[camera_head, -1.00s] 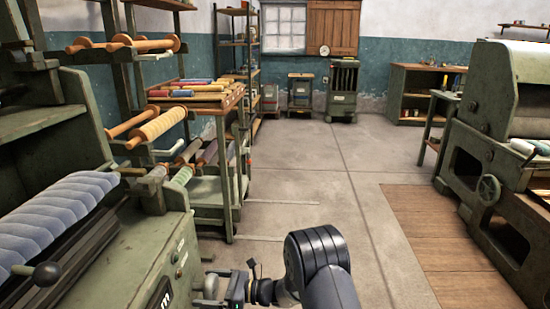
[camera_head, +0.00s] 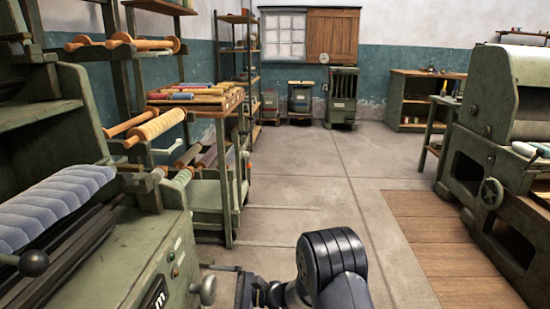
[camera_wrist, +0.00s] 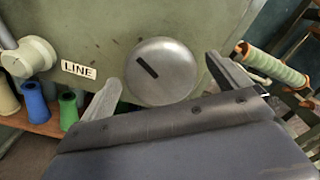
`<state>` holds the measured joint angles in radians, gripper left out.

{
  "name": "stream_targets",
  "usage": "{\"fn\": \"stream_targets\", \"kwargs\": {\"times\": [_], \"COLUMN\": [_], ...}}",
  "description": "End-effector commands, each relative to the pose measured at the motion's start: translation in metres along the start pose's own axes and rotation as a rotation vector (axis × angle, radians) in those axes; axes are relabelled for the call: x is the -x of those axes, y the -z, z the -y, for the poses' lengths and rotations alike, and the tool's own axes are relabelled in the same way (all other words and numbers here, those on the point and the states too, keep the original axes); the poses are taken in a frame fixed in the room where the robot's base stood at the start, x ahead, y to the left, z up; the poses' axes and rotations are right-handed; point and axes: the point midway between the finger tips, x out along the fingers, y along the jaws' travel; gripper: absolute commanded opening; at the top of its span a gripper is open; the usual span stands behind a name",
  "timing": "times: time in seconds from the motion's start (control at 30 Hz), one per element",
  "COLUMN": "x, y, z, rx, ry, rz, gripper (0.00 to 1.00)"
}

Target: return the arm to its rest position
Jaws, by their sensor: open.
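My gripper (camera_wrist: 168,86) is open, with one finger on either side of a round grey knob (camera_wrist: 164,71) in the wrist view. Nothing shows held between the fingers. I cannot tell the gap between fingertips and knob. In the head view my arm (camera_head: 332,265) is folded at the bottom centre, right of the green machine (camera_head: 110,275). A grey knob (camera_head: 208,290) sticks out of that machine, just left of my wrist.
A rack (camera_head: 229,180) with wound rollers stands beyond the machine on the left. A large green press (camera_head: 480,150) stands on the right by wooden floor boards (camera_head: 440,230). The concrete floor (camera_head: 310,180) between them is clear. Coloured spools (camera_wrist: 35,102) show in the wrist view.

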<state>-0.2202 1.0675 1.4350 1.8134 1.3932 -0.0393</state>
Motion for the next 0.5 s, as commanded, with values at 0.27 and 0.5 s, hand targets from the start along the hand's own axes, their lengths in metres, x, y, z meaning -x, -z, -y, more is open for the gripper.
{"fn": "stream_targets", "kwargs": {"times": [0.27,0.5], "x": [0.041,0.051], "y": [-0.001,-0.001], "z": [0.001,0.000], "rx": [-0.003,-0.003], "ry": [0.001,-0.001], "rz": [-0.001,0.001], "gripper": [0.96,0.96]}}
